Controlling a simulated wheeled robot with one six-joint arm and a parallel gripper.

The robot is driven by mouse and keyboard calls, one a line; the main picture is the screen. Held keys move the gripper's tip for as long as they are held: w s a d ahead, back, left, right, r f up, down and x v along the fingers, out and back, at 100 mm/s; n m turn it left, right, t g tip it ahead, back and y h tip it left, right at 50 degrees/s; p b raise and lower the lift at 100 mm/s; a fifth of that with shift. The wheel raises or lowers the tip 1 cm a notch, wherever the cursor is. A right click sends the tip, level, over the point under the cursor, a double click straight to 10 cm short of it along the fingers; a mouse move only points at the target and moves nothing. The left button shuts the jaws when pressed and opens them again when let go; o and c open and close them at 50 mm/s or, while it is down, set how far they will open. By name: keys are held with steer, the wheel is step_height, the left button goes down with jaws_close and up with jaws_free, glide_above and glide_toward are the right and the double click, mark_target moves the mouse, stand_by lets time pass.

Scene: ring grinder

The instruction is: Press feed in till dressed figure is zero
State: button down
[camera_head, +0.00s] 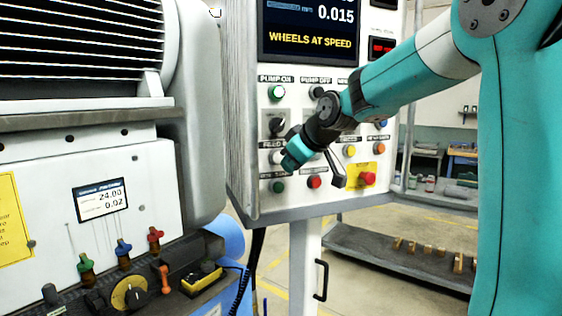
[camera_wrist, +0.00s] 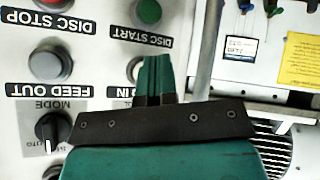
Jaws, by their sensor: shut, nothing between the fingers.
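The feed in button (camera_head: 276,157) is pale and sits on the grey control panel (camera_head: 244,190), just left of my gripper (camera_head: 289,163). In the wrist view, which is upside down, its grey edge (camera_wrist: 132,68) shows beside my shut, empty fingers (camera_wrist: 153,58), which hide most of it. I cannot tell whether the fingers touch it. The feed out button (camera_wrist: 50,62) is grey and uncovered in the wrist view. The panel screen (camera_head: 310,30) reads 0.015, apparently for the dressed figure, with "WHEELS AT SPEED" in yellow below.
A green disc start button (camera_head: 278,187), a red disc stop button (camera_head: 314,182) and a red stop on a yellow plate (camera_head: 368,178) lie below my gripper. A mode knob (camera_wrist: 49,128) is close by. The grinder housing (camera_head: 200,120) stands left. A low shelf (camera_head: 400,262) stands right.

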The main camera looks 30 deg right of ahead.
steer(key=shift+s+a+b, duration=0.2)
steer(key=shift+s+b, duration=0.05)
steer(key=shift+s, duration=0.5)
steer(key=shift+s+a+b, duration=0.15)
steer(key=shift+s+b, duration=0.05)
steer(key=shift+s, duration=0.55)
stand_by(1.4)
